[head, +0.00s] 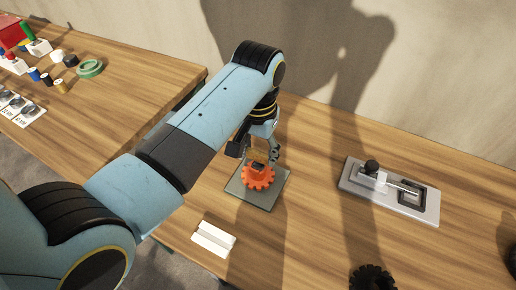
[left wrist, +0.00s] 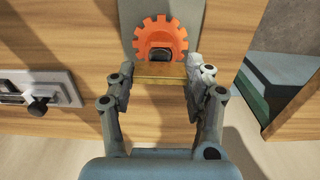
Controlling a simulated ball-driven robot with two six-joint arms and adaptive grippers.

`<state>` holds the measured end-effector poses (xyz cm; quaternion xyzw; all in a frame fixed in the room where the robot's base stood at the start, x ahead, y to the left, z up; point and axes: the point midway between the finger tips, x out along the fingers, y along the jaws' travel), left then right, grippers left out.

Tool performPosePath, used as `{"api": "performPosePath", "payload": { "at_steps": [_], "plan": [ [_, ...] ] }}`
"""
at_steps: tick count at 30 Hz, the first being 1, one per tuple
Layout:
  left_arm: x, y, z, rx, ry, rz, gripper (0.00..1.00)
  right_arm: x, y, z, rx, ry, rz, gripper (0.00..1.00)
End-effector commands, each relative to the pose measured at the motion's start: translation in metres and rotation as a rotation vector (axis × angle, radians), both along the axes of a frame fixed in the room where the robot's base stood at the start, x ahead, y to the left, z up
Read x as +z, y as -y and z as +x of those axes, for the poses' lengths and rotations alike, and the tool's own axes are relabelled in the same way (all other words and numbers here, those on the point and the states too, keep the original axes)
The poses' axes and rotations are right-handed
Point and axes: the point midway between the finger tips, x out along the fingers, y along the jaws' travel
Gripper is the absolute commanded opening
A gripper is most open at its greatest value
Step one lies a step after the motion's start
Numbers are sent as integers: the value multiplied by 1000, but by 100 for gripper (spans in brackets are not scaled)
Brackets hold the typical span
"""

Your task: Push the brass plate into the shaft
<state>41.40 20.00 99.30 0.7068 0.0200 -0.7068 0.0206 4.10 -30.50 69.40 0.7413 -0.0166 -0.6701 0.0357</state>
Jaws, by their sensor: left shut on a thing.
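My left gripper (head: 262,147) is over the orange gear (head: 258,180), which sits on a grey square base (head: 244,196). In the left wrist view, the left gripper (left wrist: 160,76) is shut on the brass plate (left wrist: 160,72), a flat yellow-brown piece held crosswise between the fingertips. The plate's far edge lies close to the orange gear (left wrist: 160,32). A dark opening or hub (left wrist: 160,53), perhaps the shaft, shows at the gear's middle, partly behind the plate. I cannot tell whether the plate touches it. The plate is not clear in the head view. My right gripper is out of view.
A grey fixture (head: 414,213) with a black knob and lever stands to the right. A white block (head: 213,239) lies in front. A black toothed piece (head: 372,278) is at the bottom edge. Small parts and a green ring (head: 89,68) lie on the left table. Bare wood lies between base and fixture.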

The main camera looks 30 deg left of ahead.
Motion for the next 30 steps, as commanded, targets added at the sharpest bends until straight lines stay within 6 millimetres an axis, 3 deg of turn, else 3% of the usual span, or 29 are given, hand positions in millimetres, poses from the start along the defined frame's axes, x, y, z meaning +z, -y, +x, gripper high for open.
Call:
{"api": "performPosePath", "payload": {
  "at_steps": [30],
  "plan": [
    [-13,0,0,0,0,0,10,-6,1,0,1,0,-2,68]
  ]
}}
